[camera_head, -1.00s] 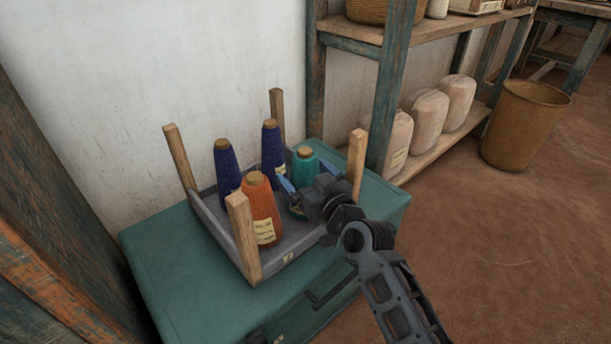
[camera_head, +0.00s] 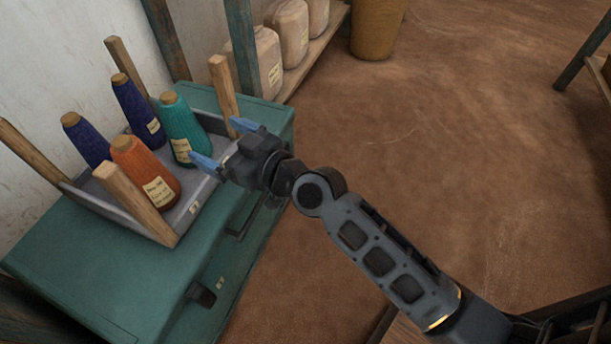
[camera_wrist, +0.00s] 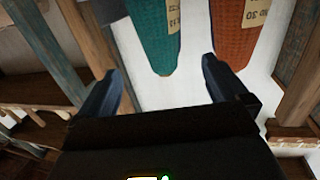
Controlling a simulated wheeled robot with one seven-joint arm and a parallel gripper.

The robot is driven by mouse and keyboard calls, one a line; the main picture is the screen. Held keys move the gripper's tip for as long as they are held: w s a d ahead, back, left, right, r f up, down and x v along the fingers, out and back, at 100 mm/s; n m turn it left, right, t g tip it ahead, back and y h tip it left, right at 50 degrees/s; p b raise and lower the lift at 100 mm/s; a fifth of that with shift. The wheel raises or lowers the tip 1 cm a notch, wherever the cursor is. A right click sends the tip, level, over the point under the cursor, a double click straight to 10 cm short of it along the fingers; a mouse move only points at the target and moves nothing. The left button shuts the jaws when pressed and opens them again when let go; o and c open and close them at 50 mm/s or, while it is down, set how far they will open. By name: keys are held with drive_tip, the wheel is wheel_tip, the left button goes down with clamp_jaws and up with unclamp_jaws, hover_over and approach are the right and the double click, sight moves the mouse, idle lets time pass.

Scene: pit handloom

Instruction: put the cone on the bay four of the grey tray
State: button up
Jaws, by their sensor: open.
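The grey tray (camera_head: 192,208) has wooden corner posts and sits on a green chest. It holds two dark blue cones (camera_head: 84,139) (camera_head: 136,105), an orange cone (camera_head: 145,172) and a teal cone (camera_head: 183,130), all upright. The teal cone stands at the right side, nearest my gripper. My gripper (camera_head: 221,145) is open and empty, with its blue fingertips apart just right of the teal cone, not around it. In the wrist view the teal cone (camera_wrist: 152,42) and the orange cone (camera_wrist: 232,50) show beyond the open fingers (camera_wrist: 162,84). Bay markings are too small to read.
The green chest (camera_head: 75,275) stands against the white wall. A wooden post (camera_head: 223,88) rises close to my gripper, and another (camera_head: 135,203) stands at the front. A shelf with pale containers (camera_head: 288,35) and a brown bin (camera_head: 378,25) lie behind. Open brown floor is at right.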

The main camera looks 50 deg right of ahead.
drive_tip(key=s+f+m+g+h, duration=0.1)
drive_tip(key=s+f, duration=0.1)
drive_tip(key=s, duration=0.8)
drive_tip(key=s+f+h, duration=0.1)
drive_tip(key=s+f, duration=0.2)
drive_tip(key=s, duration=0.7)
drive_tip(key=s+r, duration=0.4)
drive_tip(key=s, duration=0.5)
drive_tip(key=s+a+r+g, duration=0.1)
drive_tip(key=s+r, duration=0.3)
drive_tip(key=s, duration=0.5)
drive_tip(key=shift+a+r, duration=0.2)
drive_tip(key=shift+r, duration=0.1)
